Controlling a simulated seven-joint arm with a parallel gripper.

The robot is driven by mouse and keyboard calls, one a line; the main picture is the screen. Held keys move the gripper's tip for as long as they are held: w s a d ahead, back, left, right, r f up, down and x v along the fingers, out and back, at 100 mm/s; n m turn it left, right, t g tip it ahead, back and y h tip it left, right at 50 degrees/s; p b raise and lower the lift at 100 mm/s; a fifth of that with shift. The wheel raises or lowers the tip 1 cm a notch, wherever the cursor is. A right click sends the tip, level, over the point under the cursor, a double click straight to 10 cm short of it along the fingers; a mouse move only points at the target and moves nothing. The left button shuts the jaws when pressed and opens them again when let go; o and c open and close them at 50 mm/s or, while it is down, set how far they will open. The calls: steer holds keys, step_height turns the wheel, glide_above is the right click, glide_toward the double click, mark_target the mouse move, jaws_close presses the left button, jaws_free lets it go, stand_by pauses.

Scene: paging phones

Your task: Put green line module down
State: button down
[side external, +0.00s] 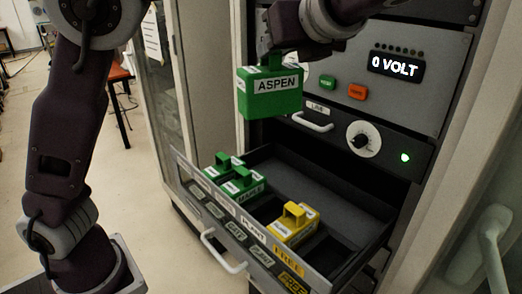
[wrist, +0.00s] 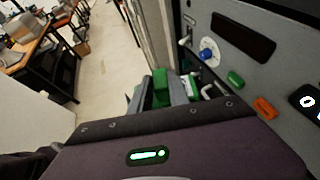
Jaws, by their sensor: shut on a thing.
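A green line module (side external: 272,98) with a white label reading ASPEN hangs in my gripper (side external: 270,60) in the side external view. My gripper is shut on its top; the fingertips are hard to make out. The module is roughly upright, above and apart from the open drawer (side external: 345,225), near the cabinet front. Two green modules (side external: 240,185) stand in the drawer's left part and a yellow module (side external: 294,222) stands right of them.
The drawer front has a white handle (side external: 222,250) and several labels, some reading FREE. The drawer's back and right floor look bare. The panel above carries a display (side external: 396,67) reading 0 VOLT, green and orange buttons, a dial (side external: 363,139) and a green light.

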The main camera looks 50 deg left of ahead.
steer(key=w+a+m+t, duration=0.1)
steer(key=w+a+m+t+h, duration=0.1)
steer(key=w, duration=0.1)
steer(key=shift+w+a+r+m+t, duration=0.15)
steer(key=shift+a+m+t, duration=0.25)
steer(key=a+f+m+t+h, duration=0.1)
steer(key=a+m+t+h, duration=0.3)
steer(key=a+m, duration=0.15)
step_height(320, 180, down, 11)
steer(key=s+d+m+t+h, duration=0.1)
steer(key=s+m+t+h, duration=0.1)
steer(key=m+h, duration=0.4)
steer(key=shift+s+r+h, duration=0.2)
steer(key=shift+s+h, duration=0.15)
steer(key=shift+h, duration=0.25)
